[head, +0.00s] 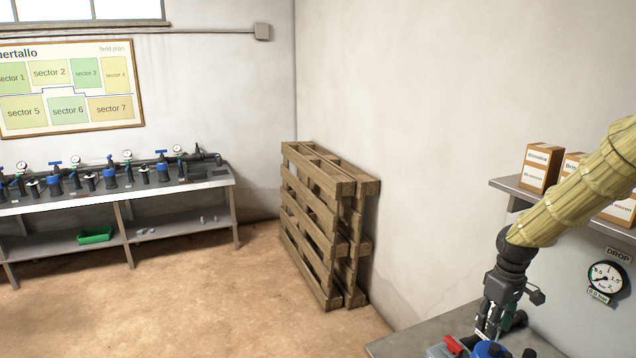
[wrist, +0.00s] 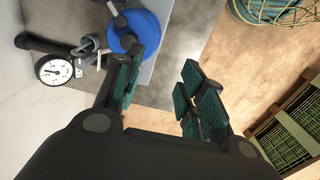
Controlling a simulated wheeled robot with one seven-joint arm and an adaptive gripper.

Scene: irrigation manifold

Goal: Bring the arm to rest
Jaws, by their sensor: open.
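My gripper (head: 496,312) hangs at the lower right of the head view, at the end of my arm in its straw-coloured sleeve. It points down over the grey bench (head: 400,345) by the right wall. In the wrist view my gripper (wrist: 163,90) has its green-padded fingers apart with nothing between them. A blue round part (wrist: 140,28) lies just beyond the left finger in that view. Blue and red parts (head: 453,344) show below the gripper in the head view, cut by the frame's lower edge. Whether the fingers touch any of them cannot be told.
A pressure gauge (wrist: 54,69) is near the gripper; a wall gauge (head: 605,278) hangs under a shelf (head: 512,188) with boxes (head: 540,167). Wooden pallets (head: 318,225) lean on the wall. A manifold bench (head: 120,195) stands left. A coiled hose (wrist: 270,10) and a crate (wrist: 290,135) lie on the floor.

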